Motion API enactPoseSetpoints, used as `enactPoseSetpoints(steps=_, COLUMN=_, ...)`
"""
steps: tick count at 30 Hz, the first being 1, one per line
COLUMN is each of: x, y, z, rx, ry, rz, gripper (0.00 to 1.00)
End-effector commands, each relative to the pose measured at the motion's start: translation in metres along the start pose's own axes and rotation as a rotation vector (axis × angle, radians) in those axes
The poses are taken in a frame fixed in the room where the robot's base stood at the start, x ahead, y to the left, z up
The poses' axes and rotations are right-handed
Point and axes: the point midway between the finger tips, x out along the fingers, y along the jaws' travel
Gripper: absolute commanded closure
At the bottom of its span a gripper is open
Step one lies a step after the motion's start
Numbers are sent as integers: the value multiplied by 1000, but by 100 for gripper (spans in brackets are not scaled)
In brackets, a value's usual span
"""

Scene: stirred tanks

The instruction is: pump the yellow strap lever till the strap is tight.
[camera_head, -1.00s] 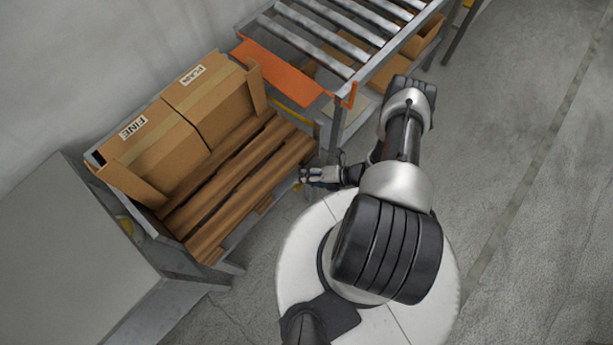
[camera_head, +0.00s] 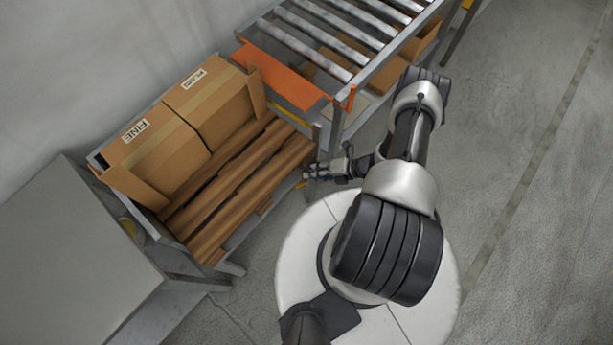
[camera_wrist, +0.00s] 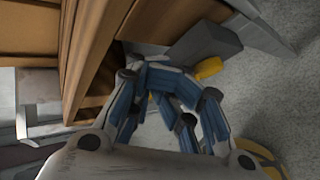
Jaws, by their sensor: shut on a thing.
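My gripper (camera_head: 311,172) is at the right front corner of the rack that holds the boxes. In the wrist view its blue-padded fingers (camera_wrist: 163,78) are closed in around a thing that they mostly hide. A yellow end (camera_wrist: 208,68), which looks like the strap lever, sticks out just beyond the fingers, beside a grey block. A small yellow bit also shows between the fingers. In the head view only a small yellow-orange piece (camera_head: 299,185) shows just below the fingertips. I cannot make out the strap or how tight it is.
Cardboard boxes (camera_head: 160,150) stand on brown wooden slats (camera_head: 225,195) in a grey-framed rack. A roller conveyor (camera_head: 340,40) with an orange end plate (camera_head: 285,75) stands behind my gripper. A grey cabinet (camera_head: 70,250) is at the left. The floor at the right is clear.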

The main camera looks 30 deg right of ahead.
Motion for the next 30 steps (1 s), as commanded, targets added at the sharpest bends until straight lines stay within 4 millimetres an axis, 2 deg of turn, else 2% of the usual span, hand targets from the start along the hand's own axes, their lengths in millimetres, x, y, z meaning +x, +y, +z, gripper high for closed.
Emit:
enactPoseSetpoints(steps=17, x=-9, y=6, z=6, rx=-2, ry=0, rz=2, gripper=100)
enactPoseSetpoints(steps=30, x=-38, y=28, z=27, rx=-2, ry=-1, rz=1, gripper=100)
